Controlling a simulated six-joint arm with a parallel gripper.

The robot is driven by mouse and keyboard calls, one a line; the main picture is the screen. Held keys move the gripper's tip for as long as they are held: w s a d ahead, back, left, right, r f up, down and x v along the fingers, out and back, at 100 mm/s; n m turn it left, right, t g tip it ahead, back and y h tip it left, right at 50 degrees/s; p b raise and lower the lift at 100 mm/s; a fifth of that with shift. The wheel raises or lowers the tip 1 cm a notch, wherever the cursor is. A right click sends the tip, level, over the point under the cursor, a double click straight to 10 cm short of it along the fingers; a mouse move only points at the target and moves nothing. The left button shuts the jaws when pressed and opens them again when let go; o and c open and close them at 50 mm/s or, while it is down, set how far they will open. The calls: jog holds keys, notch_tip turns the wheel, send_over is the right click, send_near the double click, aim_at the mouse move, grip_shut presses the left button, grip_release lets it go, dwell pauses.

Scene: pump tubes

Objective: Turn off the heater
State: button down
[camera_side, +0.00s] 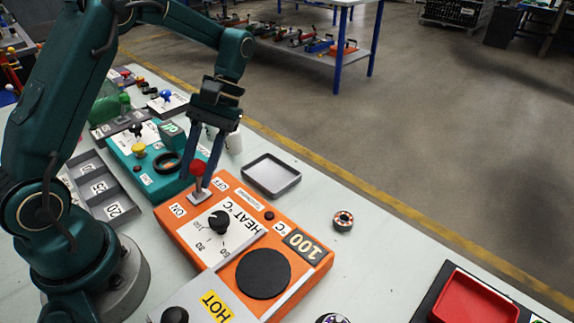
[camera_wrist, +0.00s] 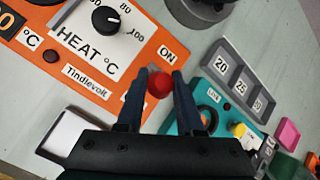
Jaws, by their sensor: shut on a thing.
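The heater is an orange box (camera_side: 183,237) with a white HEAT °C panel, a black dial (camera_side: 219,222), a dark round plate (camera_side: 263,274) and a display reading 100. Its switch is a lever with a red ball knob (camera_side: 197,168), between the ON label (camera_side: 178,210) and the OFF label (camera_side: 221,184). My gripper (camera_side: 198,179) points down over the switch and is shut on the red knob. In the wrist view the knob (camera_wrist: 160,85) sits between my fingertips (camera_wrist: 160,78), near the ON label (camera_wrist: 166,53). The lever's exact tilt is unclear.
A teal device (camera_side: 150,175) with a yellow knob stands directly behind the heater. A grey tray (camera_side: 271,176) and a small round part (camera_side: 343,220) lie to the right. A numbered grey rack (camera_side: 100,190) lies to the left. A red tray (camera_side: 475,300) is at the front right.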

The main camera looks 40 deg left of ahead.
jog(key=shift+w+f+g, duration=0.25)
jog(key=shift+w+g, duration=0.35)
jog(key=shift+g, duration=0.7)
jog(key=shift+w, duration=0.1)
jog(key=c, duration=0.5)
grip_release()
jog(key=shift+c, duration=0.2)
jog(key=shift+r, duration=0.1)
